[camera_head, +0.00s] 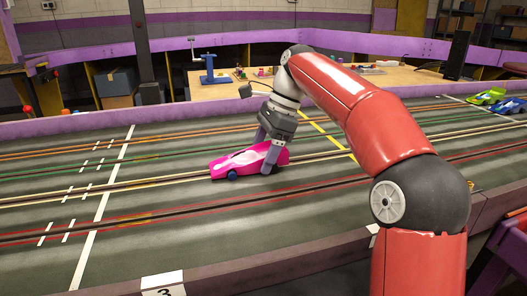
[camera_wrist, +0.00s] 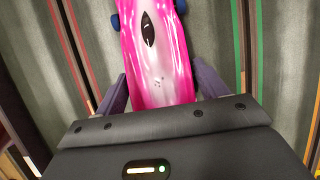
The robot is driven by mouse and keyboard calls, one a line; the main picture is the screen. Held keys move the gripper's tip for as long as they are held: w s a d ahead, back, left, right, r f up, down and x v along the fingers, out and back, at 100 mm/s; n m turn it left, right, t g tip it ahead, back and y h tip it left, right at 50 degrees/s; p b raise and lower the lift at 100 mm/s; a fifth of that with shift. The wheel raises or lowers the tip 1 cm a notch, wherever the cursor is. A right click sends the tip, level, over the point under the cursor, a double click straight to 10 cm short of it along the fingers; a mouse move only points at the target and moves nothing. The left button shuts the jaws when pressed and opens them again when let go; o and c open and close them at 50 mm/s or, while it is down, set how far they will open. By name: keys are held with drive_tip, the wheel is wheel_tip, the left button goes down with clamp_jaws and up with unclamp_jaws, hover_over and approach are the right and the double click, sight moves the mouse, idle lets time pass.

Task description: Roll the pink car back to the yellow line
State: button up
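The pink car (camera_head: 232,162) sits on the dark track, on the light slot lane, its nose to the left. It lies left of the yellow line (camera_head: 322,132), which crosses the lanes beside my arm and is partly hidden by it. My gripper (camera_head: 266,153) is down over the car's rear half, one finger on each side. In the wrist view the pink car (camera_wrist: 155,50) runs between the two fingers of my gripper (camera_wrist: 162,86), which look closed against its sides. The yellow line does not show clearly there.
A white line (camera_head: 106,195) crosses the lanes left of the car. A purple wall (camera_head: 90,123) borders the track. The lane between car and yellow line looks clear.

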drive_tip(key=c, duration=0.8)
drive_tip(key=shift+w+d+p, duration=0.3)
drive_tip(key=shift+d+p, duration=0.25)
drive_tip(key=shift+d, duration=0.4)
drive_tip(key=shift+w+d+p, duration=0.25)
drive_tip(key=shift+d+p, duration=0.3)
drive_tip(key=shift+d, duration=0.4)
drive_tip(key=shift+d, duration=0.1)
drive_tip(key=shift+w+d+p, duration=0.3)
drive_tip(key=shift+d+p, duration=0.35)
drive_tip(key=shift+d, duration=0.3)
drive_tip(key=shift+w+d+p, duration=0.25)
drive_tip(key=shift+d+p, duration=0.35)
drive_tip(key=shift+d, duration=0.3)
drive_tip(key=shift+d, duration=0.15)
drive_tip(key=shift+w+d+p, duration=0.25)
drive_tip(key=shift+d+p, duration=0.45)
drive_tip(key=shift+w+d, duration=0.15)
drive_tip(key=shift+d, duration=0.4)
drive_tip(key=shift+w+d, duration=0.15)
drive_tip(key=shift+d, duration=0.4)
drive_tip(key=shift+w+d, duration=0.3)
drive_tip(key=shift+d, duration=0.65)
drive_tip(key=shift+w+d, duration=0.25)
drive_tip(key=shift+d, duration=0.7)
